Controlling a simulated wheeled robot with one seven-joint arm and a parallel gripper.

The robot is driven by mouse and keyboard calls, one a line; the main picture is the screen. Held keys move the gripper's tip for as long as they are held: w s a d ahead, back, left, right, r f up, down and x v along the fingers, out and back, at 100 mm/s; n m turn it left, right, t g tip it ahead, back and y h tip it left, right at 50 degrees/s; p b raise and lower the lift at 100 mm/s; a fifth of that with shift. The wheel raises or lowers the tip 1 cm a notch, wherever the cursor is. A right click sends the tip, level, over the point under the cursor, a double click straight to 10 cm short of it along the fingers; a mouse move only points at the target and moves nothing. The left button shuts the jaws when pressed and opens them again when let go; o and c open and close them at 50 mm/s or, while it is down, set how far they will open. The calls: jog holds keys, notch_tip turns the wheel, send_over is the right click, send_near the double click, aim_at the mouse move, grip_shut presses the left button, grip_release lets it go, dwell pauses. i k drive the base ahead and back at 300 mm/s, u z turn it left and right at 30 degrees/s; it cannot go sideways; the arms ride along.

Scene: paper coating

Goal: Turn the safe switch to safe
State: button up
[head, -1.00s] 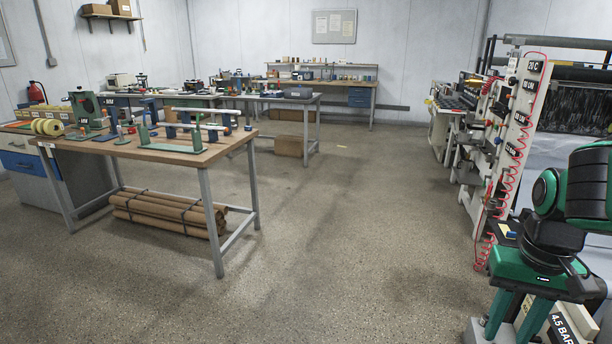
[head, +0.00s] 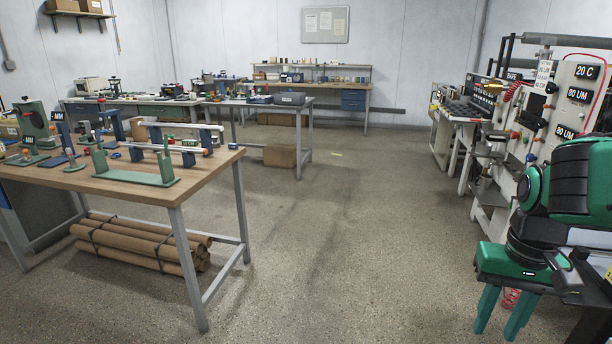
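I cannot make out a safe switch for certain. The coating machine's light control panel (head: 565,98) stands at the right, with labels such as 20 C and 80 UM. Small knobs and buttons, some red and green, sit on its face, too small to read. My green gripper (head: 503,314) hangs at the lower right, in front of the machine and apart from its panel. My arm hides the lower part of the panel.
A wooden workbench (head: 205,177) with green and blue fixtures stands at the left, with brown paper rolls (head: 140,243) under it. More benches stand at the back. A console with dark keys (head: 470,112) is beyond the panel. The floor (head: 350,220) between is clear.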

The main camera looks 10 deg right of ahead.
aim_at(514, 135)
jog(key=z, duration=0.2)
jog(key=i, duration=1.25)
jog(key=z, duration=0.7)
jog(key=i, duration=1.15)
jog(key=z, duration=0.7)
jog(key=i, duration=0.8)
jog(key=z, duration=0.25)
jog(key=k, duration=0.6)
jog(key=u, duration=0.45)
jog(key=i, duration=1.5)
jog(key=z, duration=0.15)
